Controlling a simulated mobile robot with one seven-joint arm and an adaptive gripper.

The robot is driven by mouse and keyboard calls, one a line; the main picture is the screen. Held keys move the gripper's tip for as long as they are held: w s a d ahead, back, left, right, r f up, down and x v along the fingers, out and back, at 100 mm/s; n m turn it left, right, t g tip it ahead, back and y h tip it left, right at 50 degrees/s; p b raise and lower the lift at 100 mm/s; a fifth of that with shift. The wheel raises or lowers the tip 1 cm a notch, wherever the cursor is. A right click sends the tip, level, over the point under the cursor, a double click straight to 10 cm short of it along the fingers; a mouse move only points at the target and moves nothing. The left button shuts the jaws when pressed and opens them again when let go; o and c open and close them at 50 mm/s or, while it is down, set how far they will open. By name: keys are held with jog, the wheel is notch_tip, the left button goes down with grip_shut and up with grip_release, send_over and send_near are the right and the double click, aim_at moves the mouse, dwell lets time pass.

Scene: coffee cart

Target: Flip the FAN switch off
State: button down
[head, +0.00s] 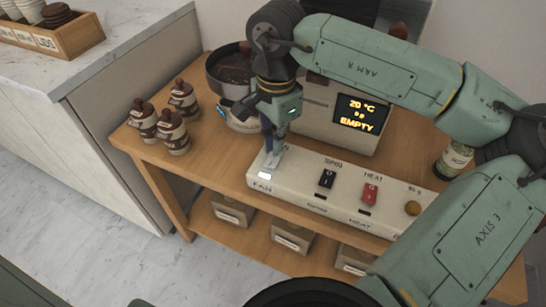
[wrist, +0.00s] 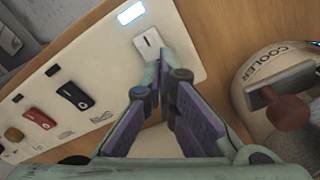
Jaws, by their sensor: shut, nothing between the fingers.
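The white control panel (head: 298,186) lies on the wooden cart top, with the FAN label at its left end. The FAN switch is a pale rocker (wrist: 148,41) in the wrist view, and its lamp (wrist: 131,13) glows bluish white; the lamp (head: 265,176) also shows lit in the head view. My gripper (head: 271,158) points down over the FAN end of the panel. Its fingers (wrist: 153,73) are shut and empty, with the tips at the near edge of the FAN switch. I cannot tell whether they touch it.
A black SPIN switch (head: 327,179), a red HEAT switch (head: 370,193) and an orange-brown knob (head: 412,208) sit farther right on the panel. Behind stand a display box (head: 357,113) reading "20 °C EMPTY" and the cooler (wrist: 262,72). Brown-capped bottles (head: 173,133) stand left.

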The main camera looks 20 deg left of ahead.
jog(key=shift+f+b, duration=0.8)
jog(key=shift+f, duration=0.05)
dwell(0.3)
jog(key=shift+r, duration=0.15)
jog(key=shift+r+p, duration=2.05)
jog(key=shift+r, duration=1.35)
jog(key=shift+s+f, duration=0.1)
